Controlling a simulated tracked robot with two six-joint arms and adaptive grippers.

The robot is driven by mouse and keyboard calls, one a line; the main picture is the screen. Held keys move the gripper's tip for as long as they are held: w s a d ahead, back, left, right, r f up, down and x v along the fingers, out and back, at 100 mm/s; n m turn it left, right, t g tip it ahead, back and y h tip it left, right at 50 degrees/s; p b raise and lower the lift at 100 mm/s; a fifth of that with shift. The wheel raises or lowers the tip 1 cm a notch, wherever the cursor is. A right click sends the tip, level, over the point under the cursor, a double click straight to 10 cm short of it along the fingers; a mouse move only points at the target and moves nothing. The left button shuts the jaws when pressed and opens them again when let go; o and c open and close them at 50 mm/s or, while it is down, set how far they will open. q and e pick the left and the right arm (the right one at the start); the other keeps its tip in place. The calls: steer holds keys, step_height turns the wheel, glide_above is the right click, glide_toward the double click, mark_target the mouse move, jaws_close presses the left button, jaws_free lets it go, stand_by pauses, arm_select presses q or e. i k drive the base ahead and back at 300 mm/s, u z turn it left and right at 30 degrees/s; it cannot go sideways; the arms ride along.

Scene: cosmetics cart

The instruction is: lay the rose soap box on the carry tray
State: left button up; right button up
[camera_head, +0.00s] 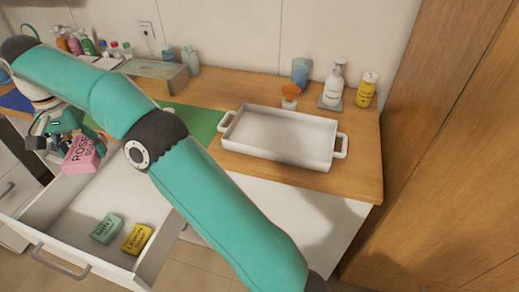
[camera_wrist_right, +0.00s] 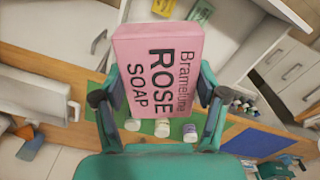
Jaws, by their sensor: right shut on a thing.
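The rose soap box (camera_head: 85,155) is pink with dark lettering. It is in my right gripper (camera_head: 62,141) at the left of the head view, above the open drawer. In the right wrist view the box (camera_wrist_right: 160,68) stands between the two fingers, with its lettered face showing. My right gripper is shut on it. The carry tray (camera_head: 280,133) is white, with two handles. It sits empty on the wooden counter, well to the right of the box. My left gripper shows in neither view.
The open drawer (camera_head: 82,207) holds a green mint soap (camera_head: 107,229) and a yellow lemon soap (camera_head: 137,239). A pump bottle (camera_head: 334,84), a yellow container (camera_head: 366,90) and a blue cup (camera_head: 301,72) stand behind the tray. A green mat (camera_head: 203,122) lies left of the tray.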

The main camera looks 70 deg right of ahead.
mark_target(261, 133)
steer(key=u, duration=0.25)
steer(key=k, duration=1.15)
steer(key=z, duration=1.15)
steer(key=i, duration=1.05)
